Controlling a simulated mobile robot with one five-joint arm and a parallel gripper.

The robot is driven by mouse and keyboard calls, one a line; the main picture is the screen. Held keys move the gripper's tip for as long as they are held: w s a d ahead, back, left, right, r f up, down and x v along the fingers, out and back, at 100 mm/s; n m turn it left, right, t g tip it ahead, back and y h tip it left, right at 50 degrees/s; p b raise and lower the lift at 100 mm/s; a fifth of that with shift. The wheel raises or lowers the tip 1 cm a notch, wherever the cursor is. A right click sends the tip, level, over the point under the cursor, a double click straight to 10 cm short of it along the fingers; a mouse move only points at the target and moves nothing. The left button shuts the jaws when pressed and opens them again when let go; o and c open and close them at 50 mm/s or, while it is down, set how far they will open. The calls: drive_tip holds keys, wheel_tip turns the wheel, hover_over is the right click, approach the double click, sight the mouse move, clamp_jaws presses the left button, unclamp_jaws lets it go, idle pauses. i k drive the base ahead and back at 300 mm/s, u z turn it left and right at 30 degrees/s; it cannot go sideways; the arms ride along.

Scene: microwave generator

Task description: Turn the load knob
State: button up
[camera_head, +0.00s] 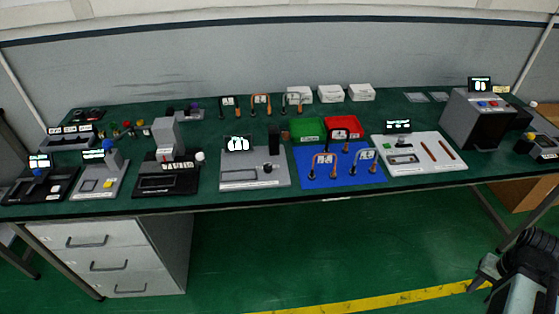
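I cannot tell which knob is the load knob; labels are too small to read. A white knob (200,156) sits at the right side of the black-based grey device (165,133). A small dark knob (268,168) sits on the light grey panel (240,181) in the middle. Blue knobs or buttons show on the left devices (38,172) and (109,145). A grey box (478,120) at the right has a display and blue and red controls on top. My gripper (485,272) is at the bottom right, away from the table; its opening is unclear.
A long green table (225,200) holds everything. A blue mat (320,180) with cables, a white panel (430,165), green (308,129) and red (342,125) trays crowd the middle. White drawers (110,260) stand below left. The green floor (290,260) in front is open.

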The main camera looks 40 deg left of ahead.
sight(268, 168)
drive_tip(key=u, duration=0.05)
drive_tip(key=k, duration=0.85)
drive_tip(key=u, duration=2.75)
drive_tip(key=i, duration=1.05)
drive_tip(key=z, duration=0.05)
